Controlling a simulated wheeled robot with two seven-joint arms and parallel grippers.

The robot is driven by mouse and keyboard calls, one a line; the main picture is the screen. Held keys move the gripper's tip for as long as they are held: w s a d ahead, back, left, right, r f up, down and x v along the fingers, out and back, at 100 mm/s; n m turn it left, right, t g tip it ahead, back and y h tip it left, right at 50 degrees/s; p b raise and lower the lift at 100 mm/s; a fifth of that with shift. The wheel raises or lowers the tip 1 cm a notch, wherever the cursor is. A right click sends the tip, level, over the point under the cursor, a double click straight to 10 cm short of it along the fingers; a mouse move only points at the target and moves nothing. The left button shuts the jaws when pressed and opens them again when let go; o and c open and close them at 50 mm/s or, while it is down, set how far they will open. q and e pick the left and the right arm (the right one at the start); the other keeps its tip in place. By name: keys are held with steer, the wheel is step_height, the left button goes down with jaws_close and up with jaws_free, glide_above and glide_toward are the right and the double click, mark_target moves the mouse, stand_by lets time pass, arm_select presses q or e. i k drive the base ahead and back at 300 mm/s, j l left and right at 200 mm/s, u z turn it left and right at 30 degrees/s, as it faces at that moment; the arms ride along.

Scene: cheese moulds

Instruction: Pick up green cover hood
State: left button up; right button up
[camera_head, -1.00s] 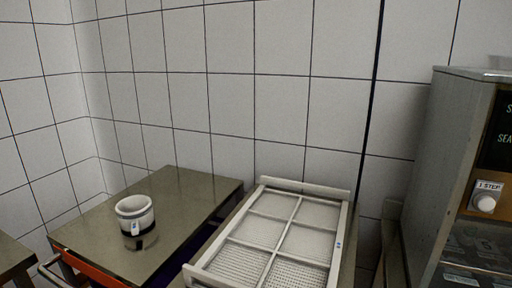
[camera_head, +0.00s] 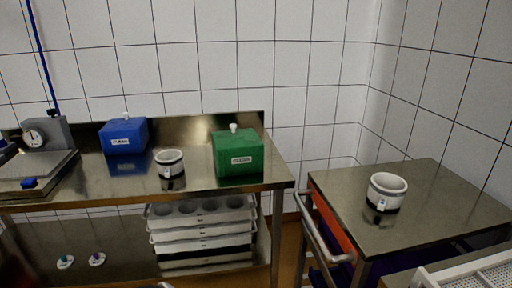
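The green cover hood (camera_head: 237,154) is a box-shaped cover with a white knob on top and a white label on its front. It stands upright near the right end of the steel table (camera_head: 215,186) on the left. Neither of my grippers can be made out in the head view, and nothing holds the hood.
A blue hood (camera_head: 124,136), a white mould (camera_head: 169,163) and a dial scale (camera_head: 46,131) share that table. Stacked white trays (camera_head: 203,232) sit beneath. A cart (camera_head: 440,202) to the right carries another white mould (camera_head: 386,191). A white grid rack (camera_head: 480,272) is at bottom right.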

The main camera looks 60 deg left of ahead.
mark_target(240, 151)
steer(key=u, duration=1.95)
